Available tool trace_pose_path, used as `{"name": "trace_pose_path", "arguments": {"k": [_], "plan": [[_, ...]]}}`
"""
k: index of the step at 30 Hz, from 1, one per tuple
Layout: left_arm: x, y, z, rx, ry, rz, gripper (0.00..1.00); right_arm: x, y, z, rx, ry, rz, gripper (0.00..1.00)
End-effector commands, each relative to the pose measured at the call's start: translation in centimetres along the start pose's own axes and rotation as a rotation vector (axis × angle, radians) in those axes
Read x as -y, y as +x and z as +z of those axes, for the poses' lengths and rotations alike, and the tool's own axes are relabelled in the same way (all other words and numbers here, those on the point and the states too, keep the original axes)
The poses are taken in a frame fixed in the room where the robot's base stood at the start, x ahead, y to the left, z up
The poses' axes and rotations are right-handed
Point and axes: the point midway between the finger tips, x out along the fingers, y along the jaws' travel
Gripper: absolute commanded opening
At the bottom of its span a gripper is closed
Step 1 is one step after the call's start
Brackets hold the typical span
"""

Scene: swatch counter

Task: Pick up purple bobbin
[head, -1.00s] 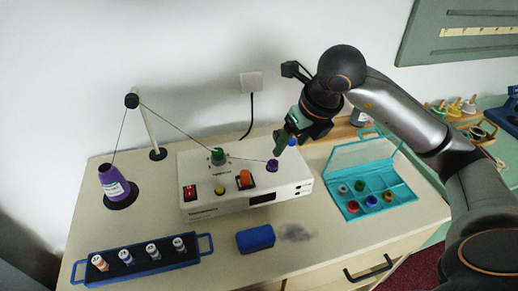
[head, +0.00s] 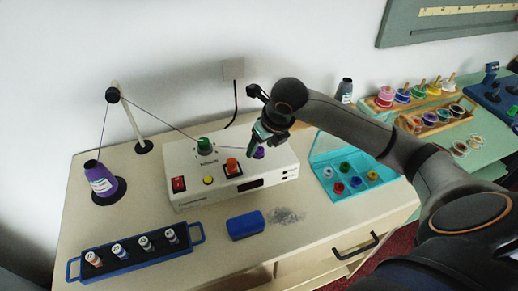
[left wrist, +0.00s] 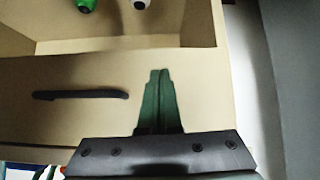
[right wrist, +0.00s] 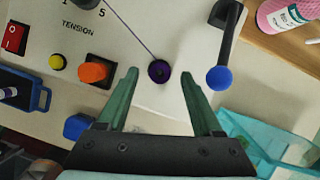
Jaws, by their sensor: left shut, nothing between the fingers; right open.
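The small purple bobbin (head: 259,153) sits on top of the white winder box (head: 183,201), near its right end. In the right wrist view the bobbin (right wrist: 159,71) shows from above as a dark purple disc with thread running to it. My right gripper (right wrist: 159,78) is open, its green fingers on either side of the bobbin in that view; contact cannot be told. In the head view the right gripper (head: 262,138) is just above the bobbin and partly covers it. My left gripper (left wrist: 159,74) is shut and empty before a drawer front with a black handle (left wrist: 80,95).
A blue-knobbed lever (right wrist: 219,78) stands close right of the bobbin. The thread runs from a purple cone (head: 101,181) over a post (head: 130,120). A teal case (head: 337,187), a blue block (head: 246,225) and a blue rack (head: 133,255) are nearby.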

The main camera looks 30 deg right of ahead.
Motion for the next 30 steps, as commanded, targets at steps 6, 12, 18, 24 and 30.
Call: {"name": "trace_pose_path", "arguments": {"k": [6,12,18,24,30], "plan": [[0.01,-0.01,-0.19,-0.003,0.0,0.0,0.0,-0.02,0.99,-0.06,0.0,-0.002,0.0,0.67],[0.01,0.0,-0.19,-0.003,0.0,0.0,0.0,-0.01,0.95,-0.06,0.0,-0.002,0.0,0.58],[0.01,0.0,-0.2,-0.003,0.0,0.0,0.0,0.0,0.92,-0.05,0.0,-0.001,0.0,0.36],[0.02,0.0,-0.21,-0.003,0.0,0.0,0.0,0.0,0.9,-0.04,0.0,-0.001,0.0,0.13],[0.02,-0.01,-0.21,-0.003,0.0,0.0,0.0,0.01,0.9,-0.04,0.0,-0.001,0.0,0.0]]}}
